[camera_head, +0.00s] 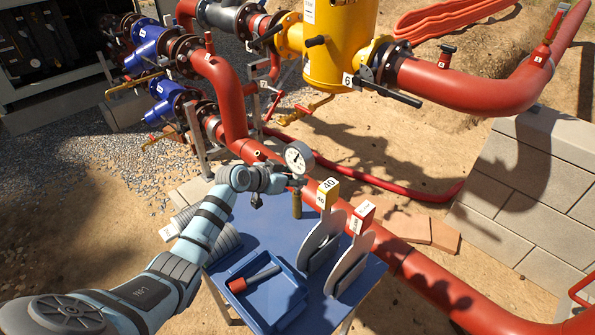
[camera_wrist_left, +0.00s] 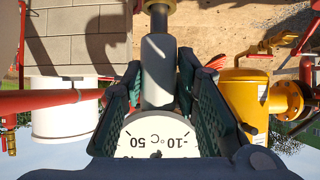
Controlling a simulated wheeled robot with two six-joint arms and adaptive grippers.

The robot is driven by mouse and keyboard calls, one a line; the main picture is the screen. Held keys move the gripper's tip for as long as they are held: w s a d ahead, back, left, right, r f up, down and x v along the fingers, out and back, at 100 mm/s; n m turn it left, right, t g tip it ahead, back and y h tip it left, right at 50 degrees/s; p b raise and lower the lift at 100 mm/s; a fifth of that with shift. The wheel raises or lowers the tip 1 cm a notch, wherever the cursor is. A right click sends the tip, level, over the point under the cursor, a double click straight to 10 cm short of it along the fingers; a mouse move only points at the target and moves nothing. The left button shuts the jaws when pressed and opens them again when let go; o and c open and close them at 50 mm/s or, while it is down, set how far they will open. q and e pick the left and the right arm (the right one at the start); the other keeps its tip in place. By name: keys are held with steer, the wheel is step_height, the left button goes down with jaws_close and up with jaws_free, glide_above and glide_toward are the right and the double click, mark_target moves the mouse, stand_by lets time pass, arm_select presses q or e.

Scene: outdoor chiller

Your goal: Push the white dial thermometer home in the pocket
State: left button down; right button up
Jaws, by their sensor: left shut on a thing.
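The white dial thermometer (camera_head: 299,157) is at the end of my left arm in the head view, its dial above the jaws. My left gripper (camera_head: 293,182) is shut on it. In the left wrist view the dial (camera_wrist_left: 157,137) reads upside down, and its grey stem (camera_wrist_left: 158,72) lies between the two dark finger pads. A brass-coloured cylinder (camera_head: 297,205) shows below the gripper, in line with the thermometer; brass (camera_wrist_left: 158,6) also shows at the stem's far end. I cannot tell how deep the stem sits in it. My right gripper is out of view.
A blue table (camera_head: 262,232) holds a blue tray (camera_head: 233,268) with a red-handled tool, and grey plates with yellow (camera_head: 327,194) and red (camera_head: 361,217) tags. A large red pipe (camera_head: 395,250) runs close behind. A yellow vessel (camera_head: 338,45) and block wall (camera_head: 535,190) stand beyond.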

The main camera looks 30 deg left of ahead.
mark_target(295, 159)
arm_select(q)
step_height(295, 159, up, 4)
steer(key=shift+f+p, duration=0.1)
steer(key=shift+p, duration=1.1)
step_height(295, 159, up, 4)
steer(key=p, duration=0.3)
steer(key=shift+f, duration=0.25)
steer(key=c, duration=1.8)
jaws_free()
steer(key=shift+s, duration=0.1)
steer(key=shift+c, duration=0.2)
jaws_close()
steer(key=shift+f, duration=0.1)
